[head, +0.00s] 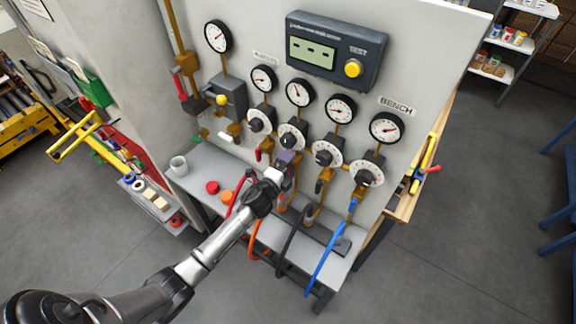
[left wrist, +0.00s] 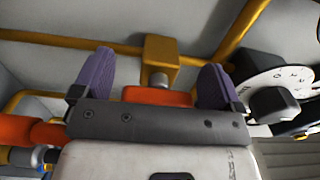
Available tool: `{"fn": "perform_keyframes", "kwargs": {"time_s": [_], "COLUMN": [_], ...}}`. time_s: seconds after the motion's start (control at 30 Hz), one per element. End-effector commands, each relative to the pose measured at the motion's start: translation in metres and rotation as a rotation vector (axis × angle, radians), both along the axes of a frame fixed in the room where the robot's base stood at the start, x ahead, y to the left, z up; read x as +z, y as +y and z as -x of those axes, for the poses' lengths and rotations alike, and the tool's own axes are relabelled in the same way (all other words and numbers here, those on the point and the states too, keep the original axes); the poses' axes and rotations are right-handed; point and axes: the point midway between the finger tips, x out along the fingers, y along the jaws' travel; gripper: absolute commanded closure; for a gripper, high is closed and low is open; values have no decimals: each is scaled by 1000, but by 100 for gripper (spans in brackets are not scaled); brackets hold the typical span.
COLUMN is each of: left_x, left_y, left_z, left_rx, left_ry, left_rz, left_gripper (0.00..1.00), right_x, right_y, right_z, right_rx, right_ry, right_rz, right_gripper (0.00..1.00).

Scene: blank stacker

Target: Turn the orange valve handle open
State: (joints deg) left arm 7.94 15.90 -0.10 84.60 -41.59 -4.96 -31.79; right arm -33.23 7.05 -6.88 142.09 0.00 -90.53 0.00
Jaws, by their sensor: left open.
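The orange valve handle (left wrist: 158,97) shows in the left wrist view, just below a brass valve body (left wrist: 160,52). My left gripper (left wrist: 154,82) is open, with one purple finger on each side of the handle. Small gaps show between the handle and the fingers; I cannot tell whether either touches it. In the head view my left gripper (head: 289,158) is at the panel, below the second dial from the left in the lower row, and it hides the orange handle. My right gripper is not in view.
A black knob with a white dial (left wrist: 272,100) is close to the right finger. Red (head: 236,194), orange (head: 254,240), black (head: 290,245) and blue (head: 325,262) hoses hang around the grey shelf (head: 205,160). A red valve handle (head: 258,155) is to the left.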

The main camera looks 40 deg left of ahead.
Motion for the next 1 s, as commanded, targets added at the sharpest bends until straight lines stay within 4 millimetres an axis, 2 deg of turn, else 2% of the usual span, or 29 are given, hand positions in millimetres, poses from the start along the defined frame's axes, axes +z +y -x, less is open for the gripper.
{"fn": "perform_keyframes", "kwargs": {"time_s": [0.23,0.37,0.8,1.0], "left_x": [-1,-1,-2,-1], "left_y": [0,-1,-10,-12], "left_z": [3,17,101,125], "left_rx": [0,0,0,0], "left_ry": [1,2,2,1], "left_rz": [-1,-2,0,0], "left_gripper": [8,8,8,8], "right_x": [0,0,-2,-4], "right_y": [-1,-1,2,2], "right_z": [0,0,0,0], "right_rx": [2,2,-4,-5], "right_ry": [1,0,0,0], "right_rz": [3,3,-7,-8], "right_gripper": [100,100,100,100]}}
